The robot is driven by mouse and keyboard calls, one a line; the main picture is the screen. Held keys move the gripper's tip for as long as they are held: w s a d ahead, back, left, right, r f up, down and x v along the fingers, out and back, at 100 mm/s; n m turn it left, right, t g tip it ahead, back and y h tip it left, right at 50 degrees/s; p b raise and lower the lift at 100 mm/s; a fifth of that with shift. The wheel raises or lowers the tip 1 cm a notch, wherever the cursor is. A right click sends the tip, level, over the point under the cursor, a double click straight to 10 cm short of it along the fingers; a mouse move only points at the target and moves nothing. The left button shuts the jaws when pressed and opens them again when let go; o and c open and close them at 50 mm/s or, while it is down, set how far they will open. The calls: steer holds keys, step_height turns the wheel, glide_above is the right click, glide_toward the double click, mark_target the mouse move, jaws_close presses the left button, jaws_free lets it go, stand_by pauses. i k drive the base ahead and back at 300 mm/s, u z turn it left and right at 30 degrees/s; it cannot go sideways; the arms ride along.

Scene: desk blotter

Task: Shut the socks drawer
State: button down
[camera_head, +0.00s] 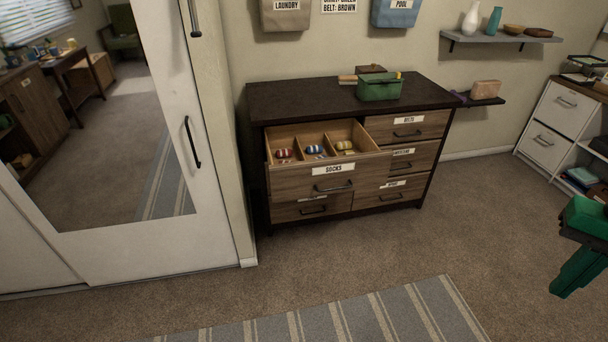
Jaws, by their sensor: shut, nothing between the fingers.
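The socks drawer (300,180) is the top left drawer of a dark-topped wooden dresser. It is pulled out, with a white SOCKS label and a dark bar handle (333,187) on its front. Dividers split its inside into three compartments, with rolled socks (315,150) in each. My gripper (562,288), green, hangs at the right edge of the view, partly cut off. It is shut and empty, well apart from the drawer.
The BELTS drawer (408,130) and the other dresser drawers look closed. A green box (379,88) stands on the dresser top. A mirrored white door (215,200) is at left, a white cabinet (548,120) at right. Carpet and a striped rug (340,320) lie clear in front.

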mark_target(305, 177)
steer(key=i, duration=0.95)
